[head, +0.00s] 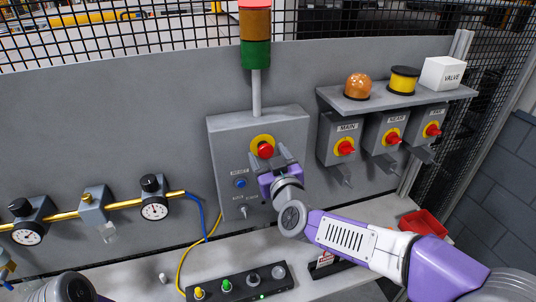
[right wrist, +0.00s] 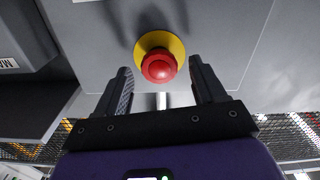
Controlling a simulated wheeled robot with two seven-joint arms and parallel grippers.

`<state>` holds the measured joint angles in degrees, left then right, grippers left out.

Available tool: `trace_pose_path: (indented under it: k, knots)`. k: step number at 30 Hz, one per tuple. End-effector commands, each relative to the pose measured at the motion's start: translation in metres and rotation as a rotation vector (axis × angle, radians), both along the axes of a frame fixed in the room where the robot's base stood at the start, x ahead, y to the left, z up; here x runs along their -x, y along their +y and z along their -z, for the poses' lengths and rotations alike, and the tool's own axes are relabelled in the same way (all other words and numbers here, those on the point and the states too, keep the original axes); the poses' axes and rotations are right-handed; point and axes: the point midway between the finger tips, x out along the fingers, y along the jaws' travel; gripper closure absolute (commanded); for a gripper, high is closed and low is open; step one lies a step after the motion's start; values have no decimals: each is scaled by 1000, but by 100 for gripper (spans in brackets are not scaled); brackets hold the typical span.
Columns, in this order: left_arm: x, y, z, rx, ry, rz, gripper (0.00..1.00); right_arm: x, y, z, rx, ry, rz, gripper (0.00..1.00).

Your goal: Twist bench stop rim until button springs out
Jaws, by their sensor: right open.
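The bench stop is a red button (head: 265,150) on a yellow round backing on the grey control box (head: 225,135). In the right wrist view the red button (right wrist: 158,67) shows between and beyond the fingertips, with its yellow backing (right wrist: 176,46) around it. My right gripper (head: 272,160) is open just in front of the button, a finger to each side. In the right wrist view the fingers (right wrist: 158,75) are apart and empty, and I see no contact with the rim. Part of my left arm (head: 75,288) shows at the bottom left; its gripper is not visible.
A blue reset button (head: 240,183) and a small switch sit below on the box. Three similar red stops, such as MAIN (head: 346,148), are at right under a shelf (head: 395,97). Gauges (head: 155,210) on a yellow pipe are at left. A button strip (head: 240,283) lies on the bench.

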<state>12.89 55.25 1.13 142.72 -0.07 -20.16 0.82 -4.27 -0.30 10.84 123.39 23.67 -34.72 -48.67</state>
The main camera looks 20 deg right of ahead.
Motion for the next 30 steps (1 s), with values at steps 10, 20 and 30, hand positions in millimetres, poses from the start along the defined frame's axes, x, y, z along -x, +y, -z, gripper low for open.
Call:
trace_pose_path:
  k: [10, 20, 30]
  knots:
    - [0, 0, 0, 0, 0, 0, 100, -6, 0, 0, 0, 0, 1, 30]
    - [0, 0, 0, 0, 0, 0, 100, -6, 0, 0, 0, 0, 0, 78]
    - [0, 0, 3, 0, 0, 0, 100, -6, 0, 1, -37, 1, 0, 87]
